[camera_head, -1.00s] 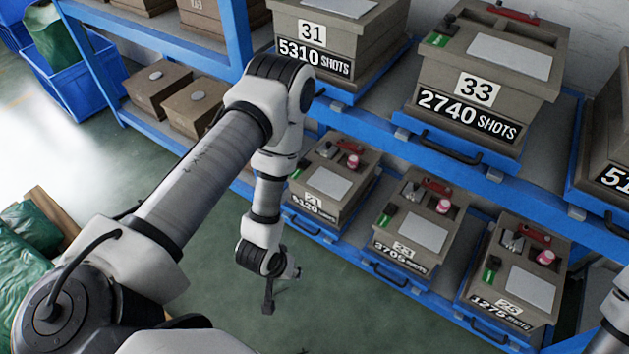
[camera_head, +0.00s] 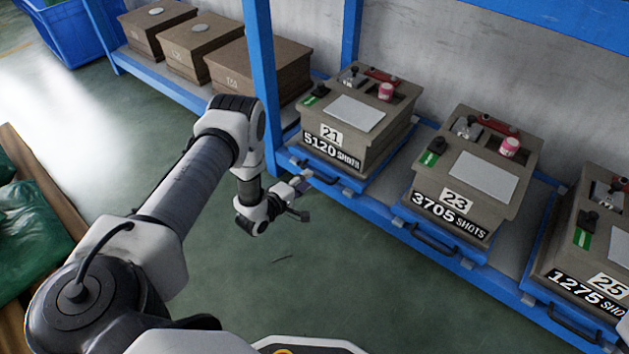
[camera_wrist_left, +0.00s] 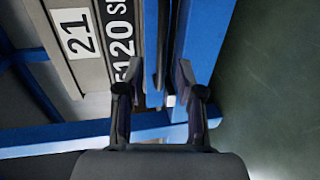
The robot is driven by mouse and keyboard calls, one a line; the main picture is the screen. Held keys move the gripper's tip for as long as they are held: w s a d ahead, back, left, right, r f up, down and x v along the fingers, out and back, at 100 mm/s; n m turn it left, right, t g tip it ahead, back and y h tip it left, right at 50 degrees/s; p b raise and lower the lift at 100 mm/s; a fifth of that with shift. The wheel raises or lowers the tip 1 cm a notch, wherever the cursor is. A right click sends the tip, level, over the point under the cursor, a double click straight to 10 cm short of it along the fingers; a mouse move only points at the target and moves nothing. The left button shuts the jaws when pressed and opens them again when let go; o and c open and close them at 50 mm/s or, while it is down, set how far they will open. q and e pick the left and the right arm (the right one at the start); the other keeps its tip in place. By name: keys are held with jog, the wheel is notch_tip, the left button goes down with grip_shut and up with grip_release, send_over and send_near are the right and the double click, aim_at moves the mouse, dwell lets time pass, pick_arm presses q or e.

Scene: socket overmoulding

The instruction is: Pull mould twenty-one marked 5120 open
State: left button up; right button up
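Mould twenty-one (camera_head: 365,138) is a grey-brown box labelled 21 and 5120 SHOTS, on a blue pull-out tray (camera_head: 348,183) at the left of the lower shelf. The tray's dark handle (camera_head: 318,172) sticks out at its front. My left gripper (camera_head: 301,198) is just in front of this handle. In the left wrist view my left gripper (camera_wrist_left: 160,72) has its fingers apart, with the black 5120 label (camera_wrist_left: 122,50) and the blue tray front beyond them. My right gripper is out of view.
Moulds 23 (camera_head: 475,175) and 25 (camera_head: 595,250) stand to the right on similar trays with handles. A blue post (camera_head: 262,75) rises left of mould twenty-one. Brown boxes (camera_head: 200,45) stand on the left shelf. The green floor (camera_head: 340,270) before the shelf is clear.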

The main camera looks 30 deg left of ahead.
pick_arm(q)
jog(key=b+x, duration=0.1)
jog(key=x, duration=0.1)
jog(key=b+x, duration=0.1)
jog(key=x, duration=0.1)
jog(key=shift+w+f, duration=0.2)
jog(key=shift+f, duration=0.1)
jog(key=shift+w, duration=0.2)
jog(key=shift+r, duration=0.15)
grip_shut()
